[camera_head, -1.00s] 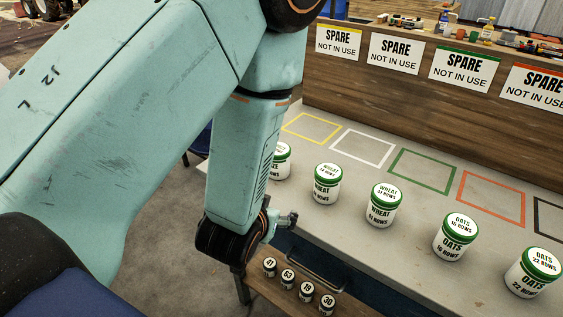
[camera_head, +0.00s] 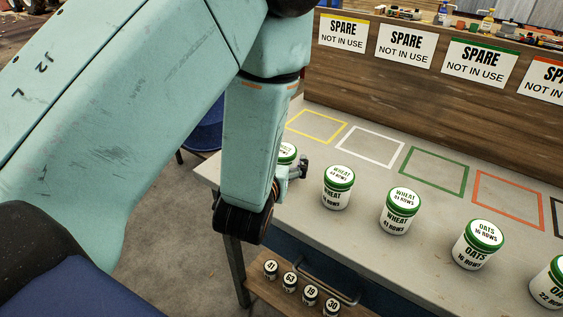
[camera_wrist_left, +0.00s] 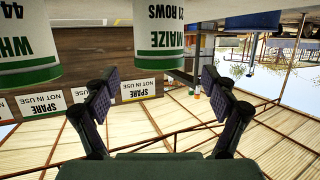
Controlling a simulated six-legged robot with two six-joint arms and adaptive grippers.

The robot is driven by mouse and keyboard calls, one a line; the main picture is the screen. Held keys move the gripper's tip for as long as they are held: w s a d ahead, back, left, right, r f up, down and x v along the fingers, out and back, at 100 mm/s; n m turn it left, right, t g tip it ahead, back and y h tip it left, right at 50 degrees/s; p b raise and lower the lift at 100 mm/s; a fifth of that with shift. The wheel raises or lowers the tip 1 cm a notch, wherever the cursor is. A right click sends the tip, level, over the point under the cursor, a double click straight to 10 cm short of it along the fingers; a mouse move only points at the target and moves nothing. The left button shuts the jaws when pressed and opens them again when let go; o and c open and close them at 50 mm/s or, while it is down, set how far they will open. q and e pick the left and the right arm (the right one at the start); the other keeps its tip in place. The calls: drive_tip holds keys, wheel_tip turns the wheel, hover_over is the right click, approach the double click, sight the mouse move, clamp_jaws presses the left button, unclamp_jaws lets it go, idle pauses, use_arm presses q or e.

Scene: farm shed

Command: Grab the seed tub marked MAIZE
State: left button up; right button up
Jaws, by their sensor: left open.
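The MAIZE tub (camera_head: 288,151) is white with a green lid and stands on the bench, left-most in the row. In the head view my left arm and gripper hide most of it. In the left wrist view, which is upside down, the MAIZE tub (camera_wrist_left: 158,35) is at the top centre, its label readable, ahead of my fingers. My left gripper (camera_head: 298,170) is open and empty beside the tub; its two fingers spread apart in the wrist view (camera_wrist_left: 158,88). I see no contact with the tub. My right gripper is not in view.
A WHEAT tub (camera_head: 337,190) stands close to the right, with another WHEAT tub (camera_head: 399,211) and OATS tubs (camera_head: 477,245) beyond. Coloured outlines, such as the yellow one (camera_head: 317,126), lie empty behind. Small numbered pots (camera_head: 290,282) sit on a lower shelf (camera_head: 262,291).

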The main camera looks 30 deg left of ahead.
use_arm(q)
drive_tip(key=x, duration=0.3)
drive_tip(key=shift+w+d, duration=0.15)
drive_tip(key=shift+b+x, duration=0.3)
drive_tip(key=shift+x, duration=0.6)
drive_tip(key=shift+r, duration=0.15)
drive_tip(key=c, duration=1.2)
drive_tip(key=shift+c, duration=0.8)
